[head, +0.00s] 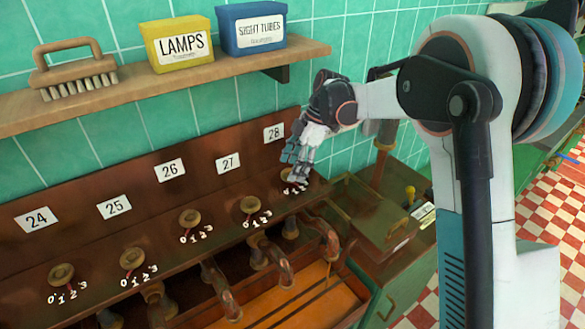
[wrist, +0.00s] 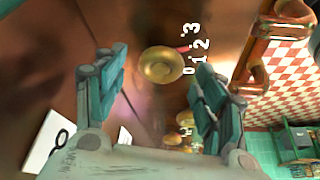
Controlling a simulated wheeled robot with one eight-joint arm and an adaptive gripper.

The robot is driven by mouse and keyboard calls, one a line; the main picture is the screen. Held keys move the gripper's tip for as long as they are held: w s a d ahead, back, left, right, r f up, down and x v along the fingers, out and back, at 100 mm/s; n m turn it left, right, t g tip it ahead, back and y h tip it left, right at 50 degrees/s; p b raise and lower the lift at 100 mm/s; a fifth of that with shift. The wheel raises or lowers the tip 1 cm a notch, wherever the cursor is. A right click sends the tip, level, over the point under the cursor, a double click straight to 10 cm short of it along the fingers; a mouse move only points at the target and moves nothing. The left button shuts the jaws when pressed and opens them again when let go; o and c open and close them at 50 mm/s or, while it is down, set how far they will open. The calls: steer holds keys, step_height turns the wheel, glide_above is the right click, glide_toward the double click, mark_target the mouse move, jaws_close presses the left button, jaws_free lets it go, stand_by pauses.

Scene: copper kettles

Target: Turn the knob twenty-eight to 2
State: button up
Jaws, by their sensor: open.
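Knob twenty-eight (head: 287,175) is a round brass knob on the brown panel below the 28 label (head: 274,132). In the head view my gripper (head: 294,158) is right over it and partly hides it and its digits. In the wrist view the knob (wrist: 162,67) shows between the two teal fingers of my open gripper (wrist: 155,78), with visible gaps on both sides. The digits 0, 1, 2, 3 (wrist: 203,45) run beside it. A small red mark at the knob's edge points towards the 2, though exact alignment is hard to tell.
Knob 27 (head: 250,205) and knob 26 (head: 190,219) sit to the left in the same row. Copper pipes (head: 322,236) stick out below the panel. A wooden shelf (head: 150,91) with a brush and two boxes runs above.

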steer(key=v, duration=1)
steer(key=shift+d+r, duration=0.2)
steer(key=shift+r, duration=0.1)
